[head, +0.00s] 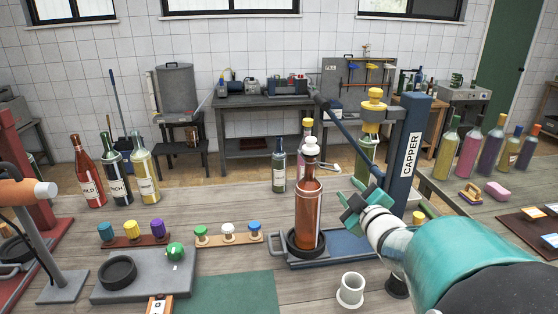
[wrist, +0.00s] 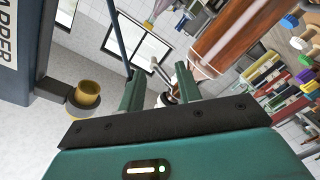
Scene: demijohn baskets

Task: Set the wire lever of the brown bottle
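The brown bottle (head: 309,212) stands upright on the base of the capper, with a white stopper (head: 311,147) on its mouth. In the wrist view the brown bottle (wrist: 232,32) slants in from the upper right. Its neck end and some small metal fittings (wrist: 166,98) show beyond my fingers; I cannot clearly make out the wire lever among them. My gripper (head: 362,205) is teal and stands just right of the bottle, apart from its body. In the wrist view my gripper (wrist: 160,92) has its two fingers apart, with nothing visibly held between them.
The blue capper column (head: 405,150) and its slanting handle (head: 347,131) rise behind my gripper. A white cup (head: 351,290) stands in front of the capper base. A grey stand (head: 145,275) and rows of coloured stoppers (head: 228,235) are to the left.

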